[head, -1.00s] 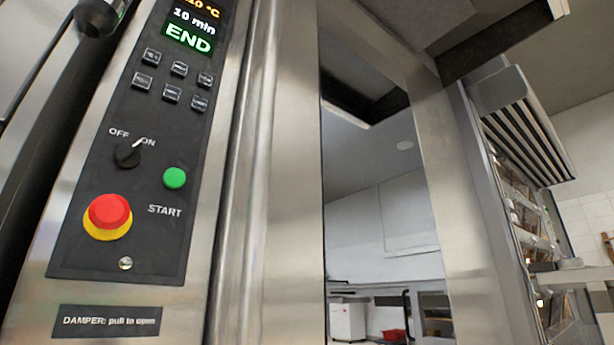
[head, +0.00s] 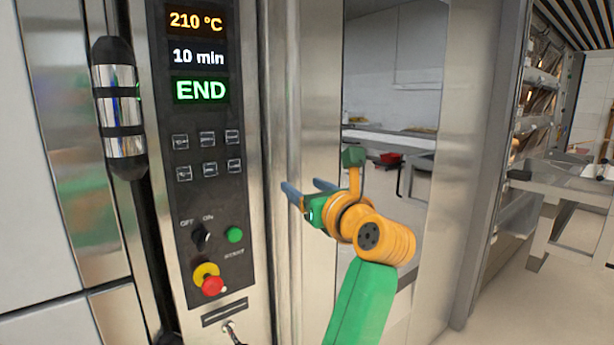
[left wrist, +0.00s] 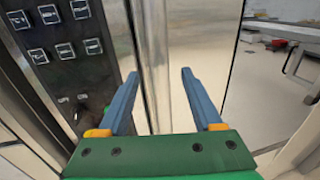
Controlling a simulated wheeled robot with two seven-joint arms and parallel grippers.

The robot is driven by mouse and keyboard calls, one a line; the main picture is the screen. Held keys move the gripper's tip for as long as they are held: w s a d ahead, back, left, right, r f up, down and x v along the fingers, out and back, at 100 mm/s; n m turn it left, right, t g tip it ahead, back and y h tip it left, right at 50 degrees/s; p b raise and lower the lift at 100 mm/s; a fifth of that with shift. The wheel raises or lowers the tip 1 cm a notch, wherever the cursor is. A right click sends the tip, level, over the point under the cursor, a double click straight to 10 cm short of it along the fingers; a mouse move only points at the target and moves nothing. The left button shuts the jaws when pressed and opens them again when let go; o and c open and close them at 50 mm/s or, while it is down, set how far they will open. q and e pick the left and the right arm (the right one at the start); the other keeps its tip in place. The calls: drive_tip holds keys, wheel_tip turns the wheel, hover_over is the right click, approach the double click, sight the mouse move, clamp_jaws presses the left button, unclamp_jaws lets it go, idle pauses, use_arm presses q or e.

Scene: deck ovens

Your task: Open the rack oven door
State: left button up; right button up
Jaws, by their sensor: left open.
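In the head view a vertical handle-like bar (head: 123,108), chrome with black bands, stands left of the control panel (head: 200,130). I cannot tell for certain that it belongs to the rack oven door. The panel shows 210 °C, 10 min and END. My left gripper (head: 303,188) is open, its blue fingers pointing left toward the steel front right of the panel. In the left wrist view the gripper (left wrist: 160,75) is empty, with a vertical steel edge (left wrist: 153,50) showing between the fingers. Contact cannot be told. My right gripper is not in view.
A red stop button (head: 212,285) and a green start button (head: 235,234) sit low on the panel. A steel upright (head: 478,180) stands right of my arm. A steel table (head: 565,182) is farther right, with open floor near it.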

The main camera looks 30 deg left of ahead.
sight(297, 183)
use_arm(q)
drive_tip(key=p+x, duration=0.1)
drive_tip(key=x, duration=0.4)
drive_tip(key=shift+w+a+f+p, duration=0.1)
drive_tip(key=shift+a+p, duration=0.2)
drive_tip(key=shift+p, duration=0.05)
drive_tip(key=shift+d, duration=0.1)
drive_tip(key=shift+c, duration=1.2)
clamp_jaws()
